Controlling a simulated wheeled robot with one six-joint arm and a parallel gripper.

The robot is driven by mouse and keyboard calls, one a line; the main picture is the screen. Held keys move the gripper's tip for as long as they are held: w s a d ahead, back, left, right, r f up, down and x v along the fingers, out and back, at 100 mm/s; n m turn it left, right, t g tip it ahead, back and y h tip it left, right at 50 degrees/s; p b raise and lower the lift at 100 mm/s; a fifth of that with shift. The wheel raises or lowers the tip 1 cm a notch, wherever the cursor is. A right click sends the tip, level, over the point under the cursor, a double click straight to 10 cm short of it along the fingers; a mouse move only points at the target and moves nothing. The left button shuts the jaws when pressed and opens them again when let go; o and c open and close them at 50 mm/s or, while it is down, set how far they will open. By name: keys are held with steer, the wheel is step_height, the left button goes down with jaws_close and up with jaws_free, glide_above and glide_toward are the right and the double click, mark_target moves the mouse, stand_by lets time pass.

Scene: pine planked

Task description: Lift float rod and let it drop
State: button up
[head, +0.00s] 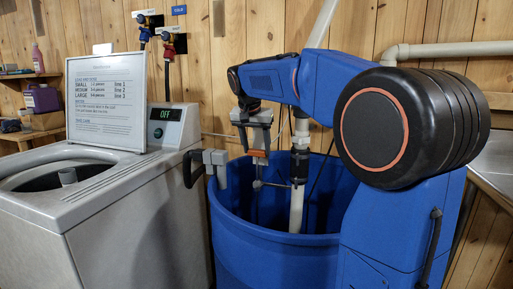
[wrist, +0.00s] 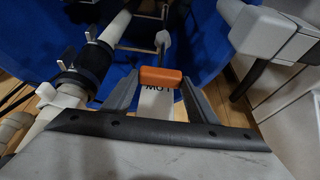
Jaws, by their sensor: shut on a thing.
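The float rod shows an orange grip (head: 260,154) at its top, with a thin rod running down into the blue tub (head: 275,255). My gripper (head: 259,147) is above the tub and shut on the orange grip. In the wrist view the orange grip (wrist: 162,77) sits between the two grey fingers of my gripper (wrist: 160,84). A pale tag with dark letters shows just below the grip. The lower end of the rod is hidden inside the tub.
A white pipe (head: 297,205) with a dark collar stands in the tub, close right of the rod. A grey bracket (head: 216,165) hangs on the tub's left rim. A washing machine (head: 120,215) with a framed sign (head: 107,103) stands at left.

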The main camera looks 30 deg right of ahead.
step_height(320, 180, up, 12)
stand_by(0.4)
steer(key=o, duration=1.5)
steer(key=v, duration=1.7)
steer(key=shift+s+r, duration=0.1)
steer(key=shift+s, duration=0.05)
